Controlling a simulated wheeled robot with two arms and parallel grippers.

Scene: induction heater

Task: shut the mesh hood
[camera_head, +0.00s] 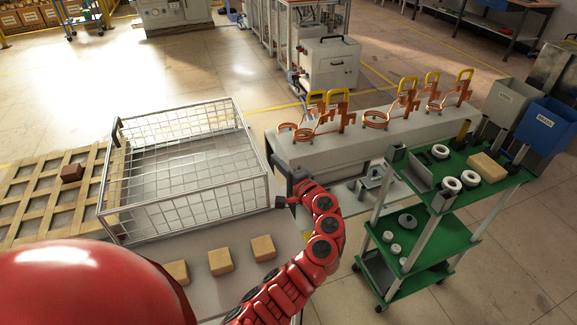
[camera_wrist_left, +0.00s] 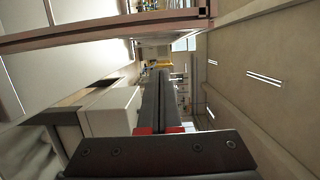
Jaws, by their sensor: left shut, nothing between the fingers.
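The mesh hood (camera_head: 186,212) is a pale wire frame with grid sides around a flat pale surface, on the left of the head view. A dark handle (camera_head: 116,131) sits at its far left corner. I cannot tell for sure how far the hood is open. My left gripper (camera_head: 280,166) is beside the hood's right side, between it and the coil bench. In the left wrist view its dark fingers (camera_wrist_left: 163,88) are together with nothing between them. Whether it touches the hood is not clear. My right gripper is not in view.
The grey bench (camera_head: 340,155) with copper coils and yellow handles stands right of the hood. A green cart (camera_head: 463,196) with rings is further right. Several tan blocks (camera_head: 221,262) lie in front of the hood. A wooden lattice (camera_head: 35,190) holding a brown block is at left.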

